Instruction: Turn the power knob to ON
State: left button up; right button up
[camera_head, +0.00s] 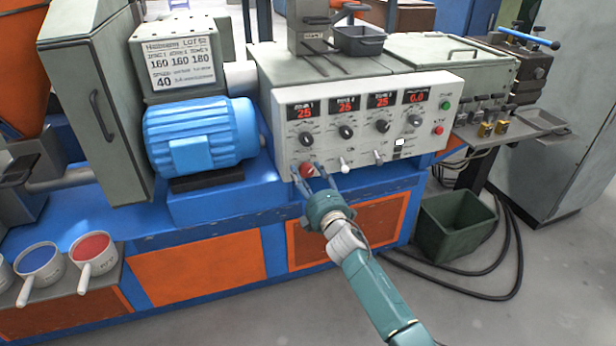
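The control panel (365,120) is a light box front with displays, several dark knobs and switches. A red knob (307,170) sits at its lower left; I take it to be the power knob. My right gripper (309,175) reaches up to it from below, with one finger on each side. I cannot tell whether the fingers touch the knob or have a gap. The knob's pointer and any ON marking are hidden or too small to read. My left gripper is not in view.
Two white toggle switches (345,164) sit right of the red knob. A blue motor (202,135) stands left of the panel. Cups with blue (38,258) and red (91,248) contents stand at lower left. A green bin (455,222) and cables are on the floor at right.

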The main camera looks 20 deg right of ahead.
jog(key=shift+s+d, duration=0.1)
jog(key=s, duration=1.1)
jog(key=shift+s+d, duration=0.15)
jog(key=shift+s, duration=0.25)
